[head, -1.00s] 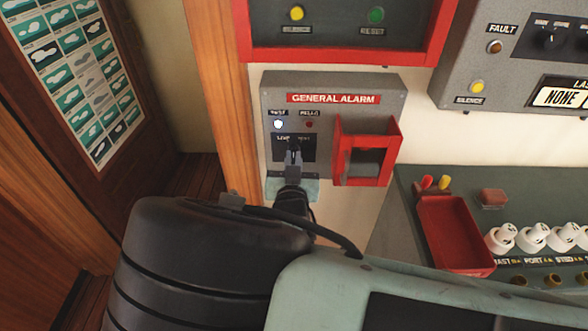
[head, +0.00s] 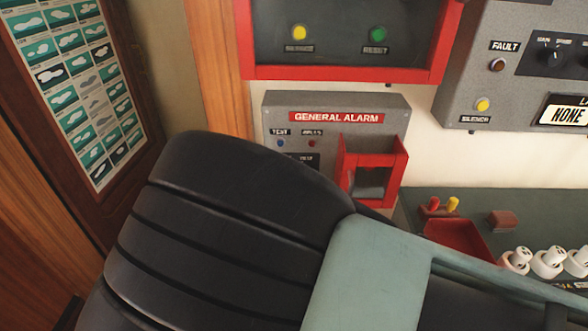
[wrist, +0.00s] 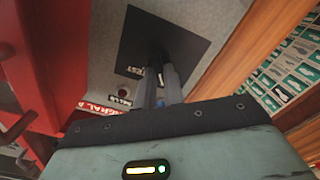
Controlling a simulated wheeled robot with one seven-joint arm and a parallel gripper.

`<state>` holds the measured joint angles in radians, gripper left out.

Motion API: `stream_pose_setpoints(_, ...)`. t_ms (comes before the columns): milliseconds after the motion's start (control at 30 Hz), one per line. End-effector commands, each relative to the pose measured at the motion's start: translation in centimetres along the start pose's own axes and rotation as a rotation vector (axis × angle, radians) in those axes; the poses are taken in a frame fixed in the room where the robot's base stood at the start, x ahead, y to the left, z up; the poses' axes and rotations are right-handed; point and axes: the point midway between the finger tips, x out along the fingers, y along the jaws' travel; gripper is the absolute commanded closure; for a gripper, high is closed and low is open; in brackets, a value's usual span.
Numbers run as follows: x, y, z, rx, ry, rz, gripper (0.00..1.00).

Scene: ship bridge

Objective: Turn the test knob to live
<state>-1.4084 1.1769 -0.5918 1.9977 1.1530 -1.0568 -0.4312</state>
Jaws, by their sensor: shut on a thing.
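The grey general alarm box (head: 277,106) is on the wall in the head view. My own arm covers its lower left part, with the knob and my gripper behind it. In the wrist view my gripper (wrist: 160,72) is shut on the dark test knob (wrist: 157,57), at the black label plate (wrist: 138,42). Part of the word TEST shows beside the fingers; LIVE cannot be read and the pointer's direction is unclear. The blue test lamp (head: 281,143) looks unlit in the head view.
A red open holder (head: 347,172) sticks out from the alarm box, close to my arm. A red-framed panel (head: 440,45) hangs above. A grey fault panel (head: 480,75) and a console with a red tray (head: 457,232) are to the right. A wooden post (head: 212,60) is left.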

Motion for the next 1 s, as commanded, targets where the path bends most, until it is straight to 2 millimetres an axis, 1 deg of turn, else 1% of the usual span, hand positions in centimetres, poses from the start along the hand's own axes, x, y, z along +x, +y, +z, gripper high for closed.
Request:
stream_pose_setpoints(467, -0.03, -0.03, 0.00, -0.016, 0.000, -0.001, 1.00)
stream_pose_setpoints(500, -0.03, -0.04, 0.00, -0.016, 0.000, -0.001, 0.84)
stream_pose_setpoints(567, -0.03, -0.04, 0.00, -0.016, 0.000, -0.001, 0.68)
stream_pose_setpoints(867, 0.01, -0.02, 0.02, -0.014, 0.000, 0.000, 0.68)
stream_pose_setpoints(1000, 0.35, 0.04, 0.11, -0.014, 0.000, 0.000, 0.68)
